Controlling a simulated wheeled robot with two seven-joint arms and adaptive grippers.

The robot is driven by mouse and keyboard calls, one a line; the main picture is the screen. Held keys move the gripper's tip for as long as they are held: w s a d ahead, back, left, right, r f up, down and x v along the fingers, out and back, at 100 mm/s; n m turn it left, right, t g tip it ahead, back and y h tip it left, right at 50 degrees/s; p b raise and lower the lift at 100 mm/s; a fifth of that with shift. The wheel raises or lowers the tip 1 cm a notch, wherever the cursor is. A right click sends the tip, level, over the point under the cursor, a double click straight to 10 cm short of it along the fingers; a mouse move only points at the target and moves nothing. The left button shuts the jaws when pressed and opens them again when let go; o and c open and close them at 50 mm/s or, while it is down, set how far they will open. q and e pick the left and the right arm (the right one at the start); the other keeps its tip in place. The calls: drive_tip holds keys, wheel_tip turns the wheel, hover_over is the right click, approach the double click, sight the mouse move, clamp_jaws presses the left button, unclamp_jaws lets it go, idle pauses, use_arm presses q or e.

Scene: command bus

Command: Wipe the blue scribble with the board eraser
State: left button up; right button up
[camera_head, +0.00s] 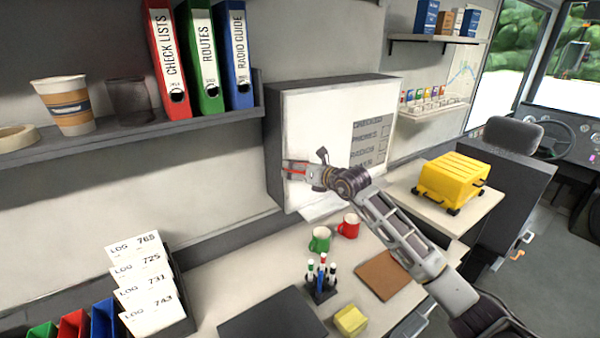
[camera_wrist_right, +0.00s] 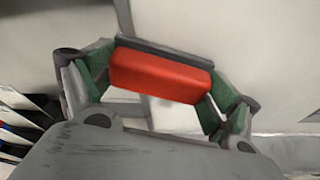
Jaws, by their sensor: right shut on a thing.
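The whiteboard (camera_head: 318,120) hangs on the wall in a dark frame, with grey printed words and tick boxes at its right. My right gripper (camera_head: 297,171) is at the board's lower left, shut on the red board eraser (camera_wrist_right: 160,75). The eraser lies across between both fingers in the right wrist view, its dark felt side (camera_wrist_right: 165,50) facing the pale board. Whether the felt touches the board, I cannot tell. I see no blue scribble on the visible board; the gripper and arm cover part of it. My left gripper is not in view.
Below the board, the desk (camera_head: 235,285) holds a green mug (camera_head: 320,240), a red mug (camera_head: 349,226), a marker holder (camera_head: 321,285) and a yellow block (camera_head: 350,320). A shelf (camera_head: 150,128) with binders and cups juts out at left. A yellow case (camera_head: 452,180) stands right.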

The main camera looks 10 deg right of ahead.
drive_tip(key=shift+r, duration=0.2)
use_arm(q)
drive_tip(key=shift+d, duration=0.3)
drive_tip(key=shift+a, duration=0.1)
use_arm(e)
drive_tip(key=shift+w+d, duration=0.1)
drive_tip(key=shift+d, duration=0.2)
drive_tip(key=shift+w+d+f+b, duration=0.1)
drive_tip(key=shift+w+d+b, duration=0.2)
drive_tip(key=shift+d+b, duration=0.25)
drive_tip(key=shift+w+d, duration=0.2)
drive_tip(key=shift+d, duration=0.65)
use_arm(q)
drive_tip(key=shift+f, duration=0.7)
